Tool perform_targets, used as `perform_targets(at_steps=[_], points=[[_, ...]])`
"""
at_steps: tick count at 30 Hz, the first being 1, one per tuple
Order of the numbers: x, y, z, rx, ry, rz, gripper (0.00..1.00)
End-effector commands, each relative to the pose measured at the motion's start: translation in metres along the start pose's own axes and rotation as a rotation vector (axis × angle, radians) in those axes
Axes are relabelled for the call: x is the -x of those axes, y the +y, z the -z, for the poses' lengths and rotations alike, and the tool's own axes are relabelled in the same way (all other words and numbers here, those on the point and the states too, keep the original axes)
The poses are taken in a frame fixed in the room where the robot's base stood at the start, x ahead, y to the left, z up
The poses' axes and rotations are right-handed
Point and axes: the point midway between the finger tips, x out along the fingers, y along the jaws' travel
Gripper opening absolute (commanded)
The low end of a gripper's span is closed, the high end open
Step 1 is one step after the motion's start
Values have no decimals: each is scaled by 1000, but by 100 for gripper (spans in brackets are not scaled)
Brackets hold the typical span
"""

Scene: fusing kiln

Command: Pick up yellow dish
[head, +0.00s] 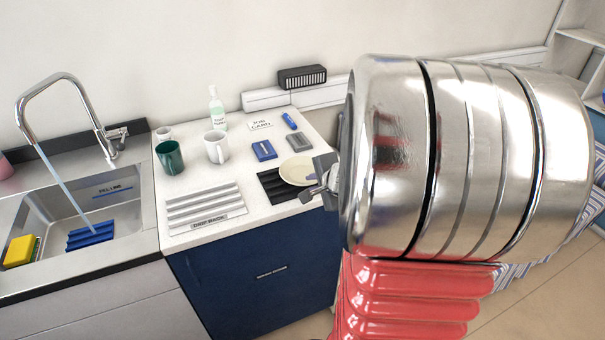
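A pale yellow dish (294,168) with a small purple mark near its right edge rests on a black ribbed rack (272,187) near the right front of the white counter. My gripper (316,185) is at the right edge of the dish, and its dark jaws overlap that edge in the head view. The jaws look a little apart, but I cannot tell whether they touch or hold the dish. My large metal arm link hides the area right of the gripper.
A white ribbed rack (204,208), a green mug (170,157), a white mug (216,148), a bottle (217,110), a blue box (264,150) and a grey box (298,142) stand on the counter. The sink (70,205) with running water is at left.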

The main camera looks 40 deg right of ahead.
Motion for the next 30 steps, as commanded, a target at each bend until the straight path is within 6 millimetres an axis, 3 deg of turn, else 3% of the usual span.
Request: perform_targets(at_steps=[12,30], points=[[-34,2,1,-1,0,-1,16],[-36,2,1,-1,1,-1,16]])
